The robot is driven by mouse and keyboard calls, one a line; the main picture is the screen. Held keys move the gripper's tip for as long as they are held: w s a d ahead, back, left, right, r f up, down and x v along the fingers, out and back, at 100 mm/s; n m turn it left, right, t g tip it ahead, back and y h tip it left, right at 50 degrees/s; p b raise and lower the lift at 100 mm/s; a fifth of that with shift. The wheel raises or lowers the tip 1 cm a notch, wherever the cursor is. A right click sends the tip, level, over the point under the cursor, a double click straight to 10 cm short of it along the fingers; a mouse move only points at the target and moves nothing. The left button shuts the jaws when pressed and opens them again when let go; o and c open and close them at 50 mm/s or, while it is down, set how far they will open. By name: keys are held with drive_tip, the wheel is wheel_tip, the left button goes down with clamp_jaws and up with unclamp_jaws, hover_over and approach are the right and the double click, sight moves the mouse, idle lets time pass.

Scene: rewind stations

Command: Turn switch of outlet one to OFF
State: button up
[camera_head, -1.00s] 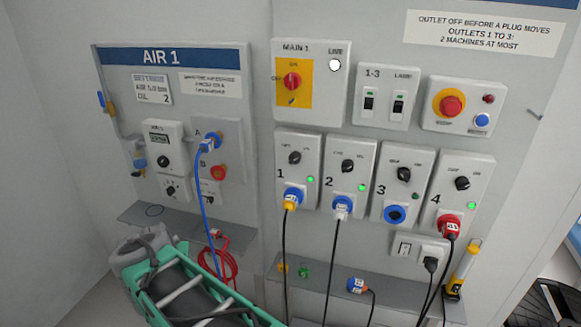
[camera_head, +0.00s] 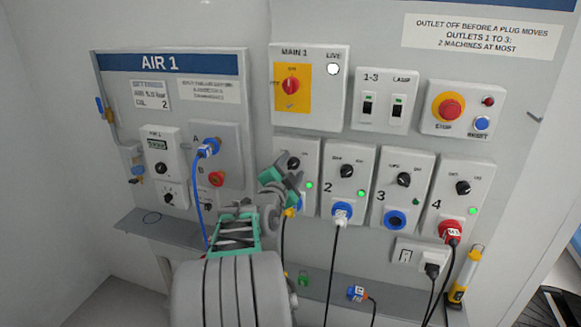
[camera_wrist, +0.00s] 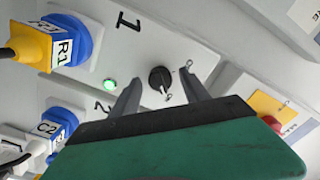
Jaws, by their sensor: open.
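The outlet one panel (camera_head: 310,150) is partly hidden behind my gripper (camera_head: 288,170) in the head view. Its black rotary switch (camera_head: 293,162) shows just beyond my fingers. In the wrist view the switch (camera_wrist: 160,80) lies between the two fingers of my gripper (camera_wrist: 160,77), which are open, one on each side of it. I cannot tell whether they touch it. The knob's white pointer mark faces down in that view; its labels are too small to read. The green lamp (camera_wrist: 110,86) of outlet one is lit. A yellow plug (camera_wrist: 28,45) marked R1 sits in the blue socket (camera_wrist: 75,38).
A blue air hose (camera_head: 200,205) hangs left of my arm. The MAIN 1 switch (camera_head: 291,86) is above. A grey shelf (camera_head: 390,292) runs below.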

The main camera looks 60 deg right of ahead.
clamp_jaws()
idle(0.5)
